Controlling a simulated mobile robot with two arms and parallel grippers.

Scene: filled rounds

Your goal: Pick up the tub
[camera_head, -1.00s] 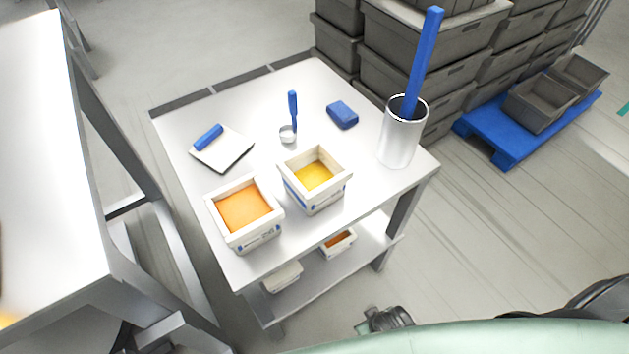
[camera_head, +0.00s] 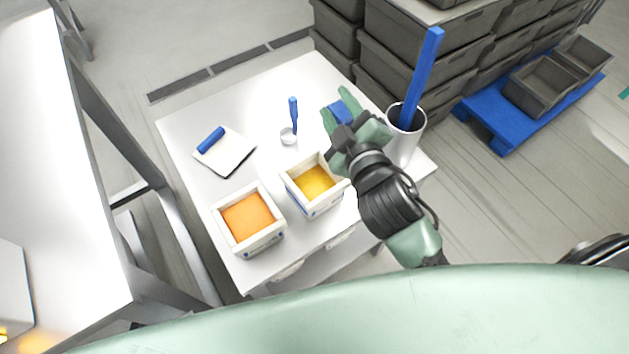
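Two white square tubs stand on the white table (camera_head: 200,112). One tub (camera_head: 262,240) at the front left holds an orange fill. The other tub (camera_head: 314,204), right of it and a little farther back, holds a yellow fill. My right gripper (camera_head: 339,106) is over the table, behind and right of the yellow-filled tub, with its fingers spread apart and nothing held. A blue block (camera_head: 341,111) shows between and beneath the fingers, partly hidden. My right wrist covers the table just right of the yellow-filled tub. My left gripper is not in view.
Grey crates (camera_head: 395,70) are stacked behind. Another table is at left.

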